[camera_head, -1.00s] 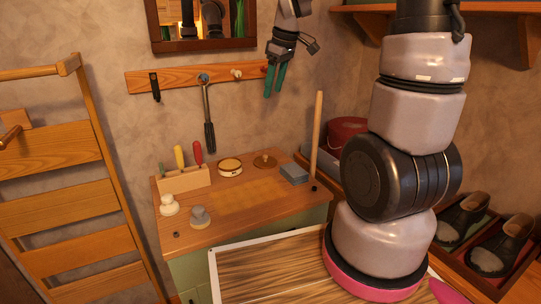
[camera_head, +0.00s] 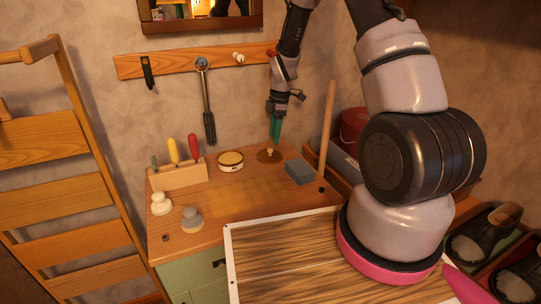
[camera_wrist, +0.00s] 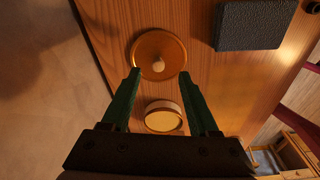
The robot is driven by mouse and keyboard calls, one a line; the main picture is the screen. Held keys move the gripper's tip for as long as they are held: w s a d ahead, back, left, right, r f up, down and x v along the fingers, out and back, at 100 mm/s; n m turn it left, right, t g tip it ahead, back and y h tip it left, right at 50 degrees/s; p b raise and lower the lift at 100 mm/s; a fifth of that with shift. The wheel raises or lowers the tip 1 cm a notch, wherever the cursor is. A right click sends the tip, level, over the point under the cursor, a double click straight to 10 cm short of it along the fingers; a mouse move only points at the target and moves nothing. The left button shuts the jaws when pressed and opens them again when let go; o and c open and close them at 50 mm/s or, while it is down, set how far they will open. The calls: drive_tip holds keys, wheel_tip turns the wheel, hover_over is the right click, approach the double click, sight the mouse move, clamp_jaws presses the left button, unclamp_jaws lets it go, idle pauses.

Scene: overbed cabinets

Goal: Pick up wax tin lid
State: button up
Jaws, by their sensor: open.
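The wax tin lid (camera_head: 265,157) is a flat round brown disc with a small pale knob, lying on the wooden cabinet top near the wall. In the wrist view the lid (camera_wrist: 158,48) is ahead of my fingers, knob up. My gripper (camera_head: 275,134) has green fingers pointing down, just above the lid. In the wrist view my gripper (camera_wrist: 160,75) is open and empty, its fingertips appearing either side of the lid's near part. Contact with the lid cannot be told. The open round wax tin (camera_head: 230,162) stands left of the lid; it shows between my fingers in the wrist view (camera_wrist: 163,121).
A grey-blue block (camera_head: 300,172) lies right of the lid, with an upright wooden rod (camera_head: 327,135) beyond it. A tool holder (camera_head: 178,177) and two knobbed pieces stand at the left. A shoehorn-like tool (camera_head: 207,100) hangs from the wall rail. The cabinet's middle is clear.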

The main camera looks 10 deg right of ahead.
sight(270, 149)
drive_tip(key=f, duration=0.2)
drive_tip(key=a+f, duration=0.1)
drive_tip(key=f, duration=0.2)
drive_tip(key=shift+w+a+f, duration=0.15)
drive_tip(key=shift+a+f, duration=0.05)
drive_tip(key=shift+f, duration=0.05)
drive_tip(key=shift+c, duration=0.3)
clamp_jaws()
